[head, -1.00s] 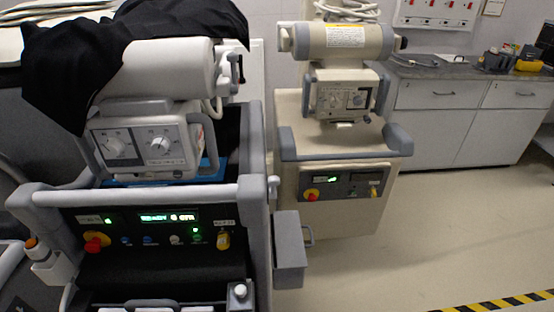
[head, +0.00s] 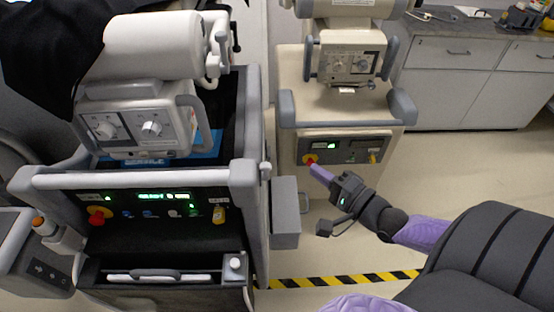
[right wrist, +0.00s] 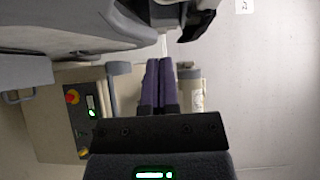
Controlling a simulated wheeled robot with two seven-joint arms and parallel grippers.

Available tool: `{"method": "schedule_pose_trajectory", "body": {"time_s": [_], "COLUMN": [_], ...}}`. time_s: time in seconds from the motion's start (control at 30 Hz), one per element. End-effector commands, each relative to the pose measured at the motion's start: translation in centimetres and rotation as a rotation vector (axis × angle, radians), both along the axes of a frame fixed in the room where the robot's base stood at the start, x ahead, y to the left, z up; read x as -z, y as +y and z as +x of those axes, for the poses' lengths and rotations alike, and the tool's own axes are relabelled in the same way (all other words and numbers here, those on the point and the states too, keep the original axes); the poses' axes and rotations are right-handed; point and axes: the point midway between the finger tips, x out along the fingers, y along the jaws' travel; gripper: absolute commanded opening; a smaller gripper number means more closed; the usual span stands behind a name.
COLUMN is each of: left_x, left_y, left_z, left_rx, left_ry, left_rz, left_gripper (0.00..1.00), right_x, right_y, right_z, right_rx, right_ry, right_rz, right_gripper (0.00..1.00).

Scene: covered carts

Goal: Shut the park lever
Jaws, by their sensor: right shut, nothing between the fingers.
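The near cart on the left has a dark front panel (head: 150,207) with a yellow lever (head: 218,214) at its right end, under a small white label too small to read. A smaller yellow lever (head: 373,158) sits on the panel of the beige cart farther back. I cannot tell from the labels which is the park lever. My right gripper (head: 318,171) is shut and empty, right of the near cart. In the head view its tips overlap the beige cart's panel; in the right wrist view its purple fingers (right wrist: 159,75) are side by side. My left gripper is out of view.
The near cart's panel has a red knob (head: 97,216) and a grey rail (head: 140,178) above it. A grey box (head: 285,213) juts from its right side. Grey cabinets (head: 450,90) stand at the back right. Floor between them is open, with striped tape (head: 345,281).

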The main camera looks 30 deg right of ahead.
Motion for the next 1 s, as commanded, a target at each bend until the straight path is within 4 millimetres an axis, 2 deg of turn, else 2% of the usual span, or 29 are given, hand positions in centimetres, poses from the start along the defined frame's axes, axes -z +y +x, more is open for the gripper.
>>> {"method": "schedule_pose_trajectory", "body": {"time_s": [0.47, 0.53, 0.7, 1.0], "left_x": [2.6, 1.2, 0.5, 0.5], "left_y": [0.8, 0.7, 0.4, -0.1], "left_z": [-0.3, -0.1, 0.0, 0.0], "left_rx": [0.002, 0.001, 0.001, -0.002], "left_ry": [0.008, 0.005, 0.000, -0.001], "left_rz": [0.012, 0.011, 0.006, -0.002], "left_gripper": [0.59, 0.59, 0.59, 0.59], "right_x": [0.2, -0.2, -0.1, 0.1], "right_y": [1.9, 3.2, 4.9, 5.3], "right_z": [9.6, 8.5, 7.4, 7.2], "right_rx": [0.000, -0.001, 0.000, 0.000], "right_ry": [-0.003, 0.003, 0.002, 0.002], "right_rz": [0.000, 0.005, 0.001, -0.002], "right_gripper": [0.00, 0.00, 0.00, 0.00]}}
